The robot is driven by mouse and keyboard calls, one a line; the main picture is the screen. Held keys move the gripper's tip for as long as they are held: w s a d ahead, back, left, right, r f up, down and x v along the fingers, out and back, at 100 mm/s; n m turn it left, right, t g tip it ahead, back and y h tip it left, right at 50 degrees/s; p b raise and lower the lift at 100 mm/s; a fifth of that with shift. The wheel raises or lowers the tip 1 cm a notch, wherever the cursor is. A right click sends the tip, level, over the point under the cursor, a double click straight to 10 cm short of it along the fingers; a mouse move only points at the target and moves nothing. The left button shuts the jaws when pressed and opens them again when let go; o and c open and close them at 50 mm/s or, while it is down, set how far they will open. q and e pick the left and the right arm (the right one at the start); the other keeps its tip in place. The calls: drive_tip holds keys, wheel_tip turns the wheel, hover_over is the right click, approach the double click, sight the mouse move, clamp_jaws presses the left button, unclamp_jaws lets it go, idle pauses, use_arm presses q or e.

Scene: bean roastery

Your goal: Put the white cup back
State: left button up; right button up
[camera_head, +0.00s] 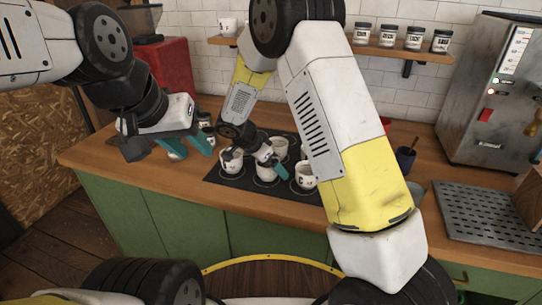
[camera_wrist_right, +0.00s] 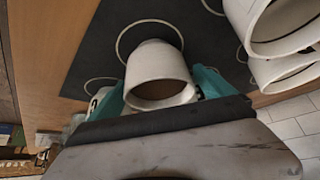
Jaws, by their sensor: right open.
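A white cup (camera_wrist_right: 160,72) sits between the two teal fingers of my right gripper (camera_wrist_right: 163,92) in the right wrist view, its open mouth facing the camera. The fingers are open around it; contact is unclear. The cup is over or on a dark mat with white ring outlines (camera_wrist_right: 84,52), one ring showing partly beyond it. In the head view my right gripper (camera_head: 268,158) is low among several white cups on the mat (camera_head: 222,180), partly hiding them, including a left one (camera_head: 231,161) and a right one (camera_head: 305,177). My left gripper (camera_head: 188,147) is open and empty, left of the mat.
Two more white cups (camera_wrist_right: 268,25) are close at the right in the wrist view. A steel machine (camera_head: 492,95) and a perforated drip tray (camera_head: 490,228) are at the right. A shelf with jars (camera_head: 414,38) hangs behind. The front counter strip (camera_head: 130,165) is mostly clear.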

drive_tip(key=v, duration=1.2)
drive_tip(key=s+d+r+n+g+y, duration=0.1)
drive_tip(key=s+d+r+n+y, duration=0.3)
drive_tip(key=s+d+r, duration=0.7)
drive_tip(key=s+d+r+n+t+y, duration=0.3)
drive_tip(key=s+d+n, duration=0.4)
drive_tip(key=s, duration=0.5)
drive_tip(key=shift+r, duration=0.4)
drive_tip(key=shift+d, duration=0.2)
